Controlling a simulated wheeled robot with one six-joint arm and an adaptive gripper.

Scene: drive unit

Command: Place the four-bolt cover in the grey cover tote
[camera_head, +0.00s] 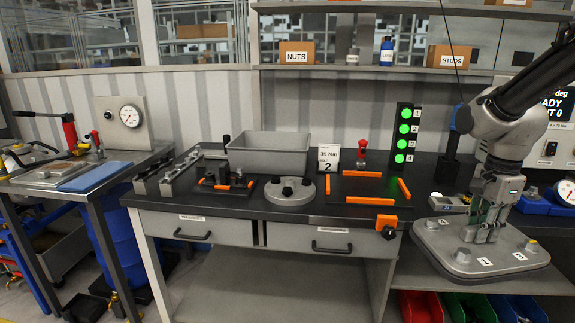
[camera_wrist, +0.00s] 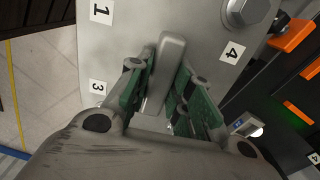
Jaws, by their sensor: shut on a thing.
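The four-bolt cover (camera_head: 472,262) is a grey, rounded plate with bolt heads near its corners and number labels. It is at the right of the head view, level, reaching past the bench's front edge; I cannot tell its height above surfaces behind it. My gripper (camera_head: 487,232) points down and is shut on the cover's raised middle handle. In the wrist view the green finger pads sit on both sides of the grey handle (camera_wrist: 166,72), with the plate (camera_wrist: 200,40) beneath. The grey cover tote (camera_head: 270,162) stands at the bench's back, left of centre; its floor is mostly hidden.
On the black bench, a round grey cover (camera_head: 290,193) and a dark fixture (camera_head: 222,184) stand before the tote. A sign (camera_head: 328,158), orange corner strips (camera_head: 362,174) and a stack of lit green lamps (camera_head: 405,129) stand between tote and cover. Shelves hang above.

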